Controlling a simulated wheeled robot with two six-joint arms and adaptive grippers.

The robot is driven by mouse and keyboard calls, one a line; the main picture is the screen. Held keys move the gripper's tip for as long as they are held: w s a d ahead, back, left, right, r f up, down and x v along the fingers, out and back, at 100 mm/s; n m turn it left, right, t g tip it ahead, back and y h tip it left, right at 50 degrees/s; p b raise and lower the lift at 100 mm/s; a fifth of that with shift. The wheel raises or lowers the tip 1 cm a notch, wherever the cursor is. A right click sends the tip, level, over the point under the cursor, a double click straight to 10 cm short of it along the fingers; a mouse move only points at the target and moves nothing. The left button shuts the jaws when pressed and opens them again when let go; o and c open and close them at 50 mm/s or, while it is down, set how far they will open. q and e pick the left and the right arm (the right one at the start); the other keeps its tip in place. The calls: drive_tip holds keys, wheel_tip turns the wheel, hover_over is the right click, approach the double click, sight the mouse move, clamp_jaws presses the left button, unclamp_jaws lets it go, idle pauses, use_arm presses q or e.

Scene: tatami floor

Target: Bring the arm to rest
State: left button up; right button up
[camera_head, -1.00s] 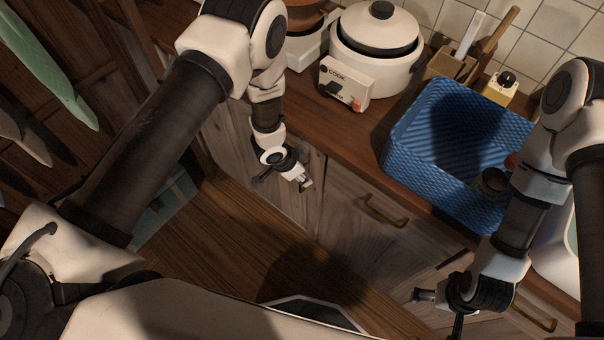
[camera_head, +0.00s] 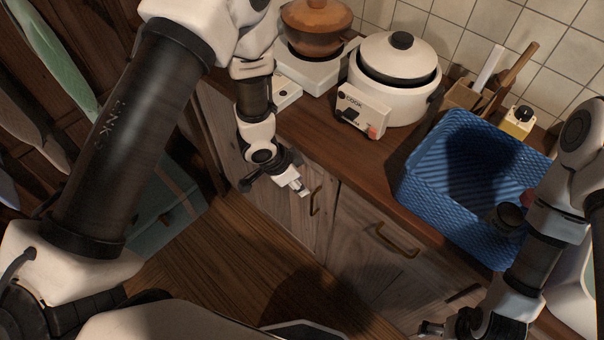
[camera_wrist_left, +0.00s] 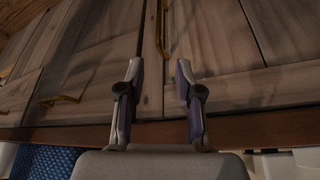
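My left gripper (camera_head: 300,188) hangs in front of the wooden cabinet doors (camera_head: 345,225), below the counter edge. In the left wrist view its two fingers (camera_wrist_left: 159,75) are spread apart with nothing between them, and the cabinet fronts lie beyond. My right gripper (camera_head: 432,328) is at the bottom edge of the head view, below the counter; it is small and partly cut off, so its opening cannot be made out.
The wooden counter (camera_head: 330,150) holds a blue basket (camera_head: 425,190), a white rice cooker (camera_head: 390,95) and a brown pot (camera_head: 316,25) on a white stove. A brass handle (camera_head: 392,241) sticks out from the cabinet.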

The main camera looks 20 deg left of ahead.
use_arm(q)
drive_tip(key=s+a+f+n+g, duration=0.25)
drive_tip(key=s+f, duration=0.25)
drive_tip(key=s, duration=0.4)
drive_tip(key=s+a+f+n+g, duration=0.1)
drive_tip(key=s+f+n, duration=0.25)
drive_tip(key=s, duration=0.45)
drive_tip(key=s+a+n+y, duration=0.3)
drive_tip(key=s+a+n, duration=0.1)
drive_tip(key=s+a, duration=0.1)
drive_tip(key=shift+s+a, duration=0.2)
drive_tip(key=shift+s, duration=0.15)
drive_tip(key=shift+r, duration=0.1)
